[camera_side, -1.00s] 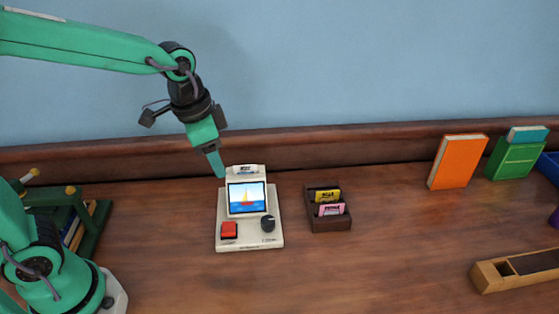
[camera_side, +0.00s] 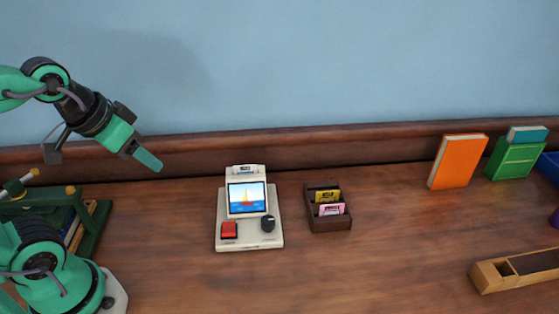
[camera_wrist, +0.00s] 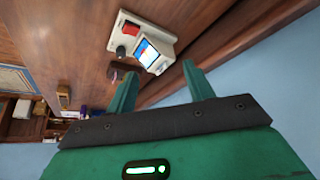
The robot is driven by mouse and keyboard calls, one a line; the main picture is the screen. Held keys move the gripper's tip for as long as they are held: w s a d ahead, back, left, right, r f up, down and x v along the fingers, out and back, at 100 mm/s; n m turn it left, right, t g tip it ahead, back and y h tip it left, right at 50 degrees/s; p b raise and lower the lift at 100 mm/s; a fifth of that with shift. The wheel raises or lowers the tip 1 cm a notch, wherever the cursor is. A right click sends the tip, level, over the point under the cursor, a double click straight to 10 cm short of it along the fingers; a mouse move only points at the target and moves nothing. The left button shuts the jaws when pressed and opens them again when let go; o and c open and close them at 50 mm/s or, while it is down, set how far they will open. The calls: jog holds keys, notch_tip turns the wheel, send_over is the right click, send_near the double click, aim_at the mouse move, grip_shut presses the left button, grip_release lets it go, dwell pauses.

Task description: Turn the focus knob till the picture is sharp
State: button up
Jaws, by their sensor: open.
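The cream viewer (camera_side: 262,238) stands on the wooden desk, left of the middle in the side view; it also shows in the wrist view (camera_wrist: 165,37). Its screen (camera_side: 246,198) shows a sailboat on blue water that looks fairly clear at this size. The black focus knob (camera_side: 268,223) is at its front right, with a light pointer mark tilted up-left. A red button (camera_side: 229,230) is at its front left. My gripper (camera_side: 150,160) is open and empty, raised to the left of the viewer and clear of it. The wrist view shows its two green fingers apart (camera_wrist: 162,88).
A dark wooden holder (camera_side: 328,224) with a yellow and a pink card stands right of the viewer. A wooden box (camera_side: 515,268) is at front right. The desk between is clear.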

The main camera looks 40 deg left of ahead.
dwell(0.6)
jog(key=g, duration=0.6)
send_over(268, 220)
notch_tip(268, 220, down, 13)
jog(key=shift+s+a+r, duration=0.1)
jog(key=shift+a, duration=0.05)
jog(key=shift+f, duration=0.2)
jog(key=shift+f, duration=3.9)
